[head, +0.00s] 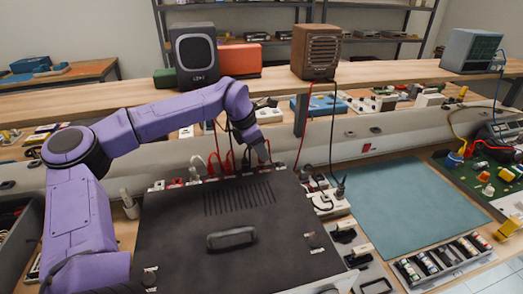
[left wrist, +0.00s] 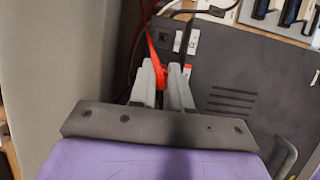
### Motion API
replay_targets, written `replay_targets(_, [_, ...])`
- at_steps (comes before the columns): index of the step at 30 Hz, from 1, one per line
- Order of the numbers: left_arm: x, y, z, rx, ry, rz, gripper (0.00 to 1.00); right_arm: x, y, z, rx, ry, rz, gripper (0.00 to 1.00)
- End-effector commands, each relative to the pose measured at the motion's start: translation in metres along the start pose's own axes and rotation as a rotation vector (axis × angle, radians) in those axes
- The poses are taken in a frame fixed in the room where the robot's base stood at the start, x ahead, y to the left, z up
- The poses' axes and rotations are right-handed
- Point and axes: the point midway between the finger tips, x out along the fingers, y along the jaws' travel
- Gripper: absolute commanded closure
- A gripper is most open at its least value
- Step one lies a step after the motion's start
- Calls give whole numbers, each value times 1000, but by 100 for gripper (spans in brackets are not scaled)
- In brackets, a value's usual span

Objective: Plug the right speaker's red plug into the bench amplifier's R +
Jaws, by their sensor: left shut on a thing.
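The bench amplifier (head: 230,225) is a wide dark box with vent slots and a handle on top. Its rear edge, with small labels, faces the shelf side; it also shows in the left wrist view (left wrist: 240,75). The brown right speaker (head: 315,50) stands on the raised shelf, with a red and a black cable hanging down. My left gripper (head: 262,155) is at the amplifier's rear edge. In the left wrist view its fingers (left wrist: 162,72) are shut on a red plug (left wrist: 152,52), beside the labelled edge. Whether the plug is in a socket cannot be told.
Several red and white cables (head: 228,160) rise behind the amplifier's rear edge, left of my gripper. A grey speaker (head: 196,56) stands on the raised shelf (head: 400,72). A power strip (head: 327,203) lies right of the amplifier. The teal mat (head: 395,205) is clear.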

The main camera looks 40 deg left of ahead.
Motion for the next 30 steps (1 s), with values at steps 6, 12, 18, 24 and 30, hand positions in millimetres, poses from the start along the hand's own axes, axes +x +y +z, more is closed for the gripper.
replay_targets(6, [3,0,-1,0,0,0,100,2,0,1,0,0,0,57])
replay_targets(12, [5,0,-2,0,0,0,100,3,0,1,0,0,0,57])
replay_targets(18, [7,0,-3,0,0,0,100,4,0,2,0,0,0,57])
replay_targets(24, [10,0,-4,0,0,0,100,5,0,2,0,0,0,57])
replay_targets(30, [12,0,-5,0,0,0,100,7,-1,3,0,0,0,57])
